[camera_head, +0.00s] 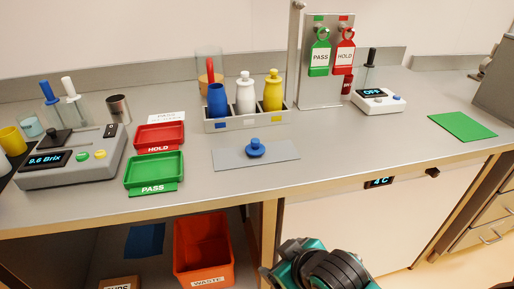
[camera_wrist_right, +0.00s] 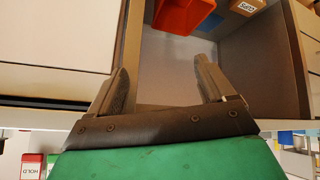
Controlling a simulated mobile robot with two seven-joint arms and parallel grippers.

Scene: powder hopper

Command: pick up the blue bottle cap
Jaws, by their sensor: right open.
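The blue bottle cap (camera_head: 255,149) is a round disc with a raised knob. It sits upright on a flat grey mat (camera_head: 285,151) near the counter's front edge in the head view. The blue bottle (camera_head: 217,101) stands in a rack behind it, at the left end. My right gripper shows in the right wrist view (camera_wrist_right: 165,88) with its two fingers spread apart and nothing between them. In the head view my right arm is at the bottom centre, below the counter front and well apart from the cap. My left gripper is not in view.
The grey rack (camera_head: 247,122) also holds white and yellow bottles. Red HOLD (camera_head: 159,134) and green PASS (camera_head: 154,168) trays lie left of the mat. An orange waste bin (camera_head: 202,249) stands under the counter.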

